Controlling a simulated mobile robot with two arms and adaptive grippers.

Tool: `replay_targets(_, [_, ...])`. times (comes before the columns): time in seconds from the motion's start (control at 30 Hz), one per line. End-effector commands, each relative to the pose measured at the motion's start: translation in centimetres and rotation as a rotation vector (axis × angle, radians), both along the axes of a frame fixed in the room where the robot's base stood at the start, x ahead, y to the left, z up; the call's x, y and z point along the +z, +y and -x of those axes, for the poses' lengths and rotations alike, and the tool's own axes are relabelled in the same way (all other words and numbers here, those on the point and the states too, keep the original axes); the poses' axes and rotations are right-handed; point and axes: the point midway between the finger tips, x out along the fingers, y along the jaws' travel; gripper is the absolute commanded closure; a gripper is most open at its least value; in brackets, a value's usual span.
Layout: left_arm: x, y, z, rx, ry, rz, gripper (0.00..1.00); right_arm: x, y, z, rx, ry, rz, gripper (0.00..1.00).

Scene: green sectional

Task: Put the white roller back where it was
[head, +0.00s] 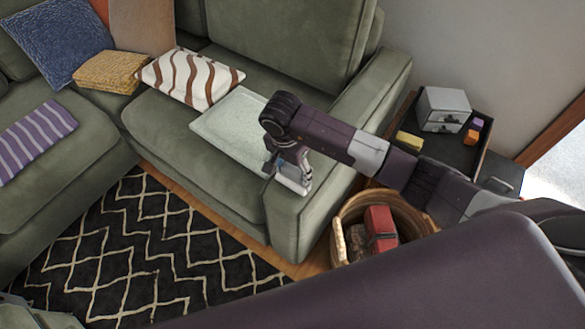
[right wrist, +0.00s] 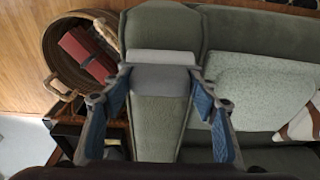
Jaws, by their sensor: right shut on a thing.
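The white roller shows as a pale bar (right wrist: 162,57) with a grey part (right wrist: 160,80) in the right wrist view. In the head view its pale end (head: 295,184) shows just below my right gripper (head: 287,166). The right gripper's blue-padded fingers (right wrist: 161,76) are shut on the roller from both sides. The roller is at the front end of the green sofa's armrest (head: 342,132); I cannot tell whether it touches it. The gripper hides part of the roller in the head view. My left gripper is not in view.
A wicker basket (head: 340,253) with a red item (head: 380,226) stands beside the armrest. A dark side table (head: 445,148) holds a small drawer box (head: 443,108) and small blocks. A pale flat pad (head: 235,128) and a striped cushion (head: 190,78) lie on the seat.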

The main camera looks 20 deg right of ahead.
Motion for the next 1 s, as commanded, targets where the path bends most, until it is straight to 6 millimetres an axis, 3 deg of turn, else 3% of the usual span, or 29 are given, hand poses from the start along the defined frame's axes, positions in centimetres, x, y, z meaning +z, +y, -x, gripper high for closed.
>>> replay_targets(0.23, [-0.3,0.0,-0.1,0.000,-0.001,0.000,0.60,-0.2,0.0,-0.1,0.000,-0.002,0.000,0.66])
replay_targets(0.27, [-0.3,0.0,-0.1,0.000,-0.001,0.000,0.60,-0.2,0.0,-0.1,0.000,-0.001,0.000,0.45])
replay_targets(0.4, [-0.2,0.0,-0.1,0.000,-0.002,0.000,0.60,-0.1,0.0,0.0,0.000,-0.001,-0.001,0.30])
replay_targets(0.77, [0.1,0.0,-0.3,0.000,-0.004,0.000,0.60,0.2,0.0,0.0,0.000,-0.001,-0.001,0.29])
replay_targets(0.87, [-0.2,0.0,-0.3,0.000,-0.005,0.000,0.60,1.1,0.1,-0.1,0.002,-0.006,-0.001,0.29])
replay_targets(1.0, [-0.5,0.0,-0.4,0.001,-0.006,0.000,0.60,3.9,0.4,0.1,0.003,-0.008,0.000,0.29])
